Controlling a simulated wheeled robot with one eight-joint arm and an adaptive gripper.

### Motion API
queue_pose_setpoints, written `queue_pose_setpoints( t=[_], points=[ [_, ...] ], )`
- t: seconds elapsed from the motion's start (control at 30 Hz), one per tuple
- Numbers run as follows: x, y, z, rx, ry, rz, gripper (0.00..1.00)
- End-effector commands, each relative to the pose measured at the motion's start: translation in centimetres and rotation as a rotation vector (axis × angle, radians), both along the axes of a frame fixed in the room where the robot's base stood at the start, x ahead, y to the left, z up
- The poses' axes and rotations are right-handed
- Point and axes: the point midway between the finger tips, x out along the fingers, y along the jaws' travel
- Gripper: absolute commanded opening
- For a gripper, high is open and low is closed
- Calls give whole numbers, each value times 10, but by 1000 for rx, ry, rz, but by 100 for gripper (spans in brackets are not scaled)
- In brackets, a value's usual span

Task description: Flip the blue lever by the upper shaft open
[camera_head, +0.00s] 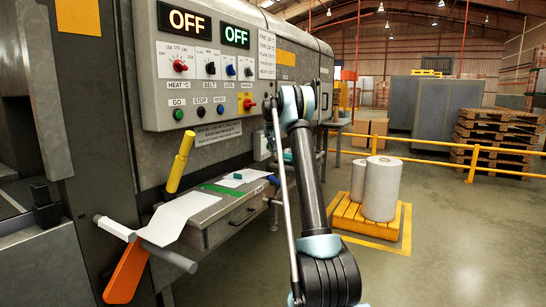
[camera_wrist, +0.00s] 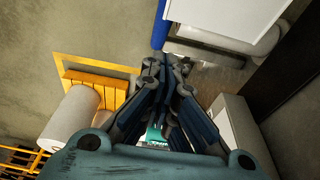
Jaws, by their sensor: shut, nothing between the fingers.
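A blue bar, which looks like the blue lever (camera_wrist: 160,26), stands at the top middle of the wrist view, beside a white sheet and a pale roller. In the head view a small blue piece (camera_head: 273,180) shows at the right end of the work table; I cannot tell for sure that it is the same lever. My gripper (camera_wrist: 166,66) is shut and empty, its fingertips just below the blue bar in the wrist view and seemingly apart from it. In the head view my arm hides most of the gripper. The pale upper roller or shaft (camera_wrist: 222,42) lies under the white sheet.
The machine's control panel (camera_head: 205,75) reads OFF on both displays. A yellow pallet (camera_head: 352,220) with white rolls (camera_head: 382,188) stands right. Open floor lies in front.

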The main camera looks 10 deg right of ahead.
Motion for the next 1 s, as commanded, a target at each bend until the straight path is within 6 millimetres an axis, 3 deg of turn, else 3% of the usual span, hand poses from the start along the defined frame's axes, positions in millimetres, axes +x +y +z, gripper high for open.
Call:
queue_pose_setpoints(
  t=[0.43, 0.5, 0.73, 1.0],
  points=[
    [13, -10, -77, 0, 0, 0, 0],
    [6, -5, -85, 0, 0, 1, 0],
    [-3, 2, -103, 0, 0, 1, 0],
    [-6, 4, -107, 0, 0, 1, 0]
  ],
)
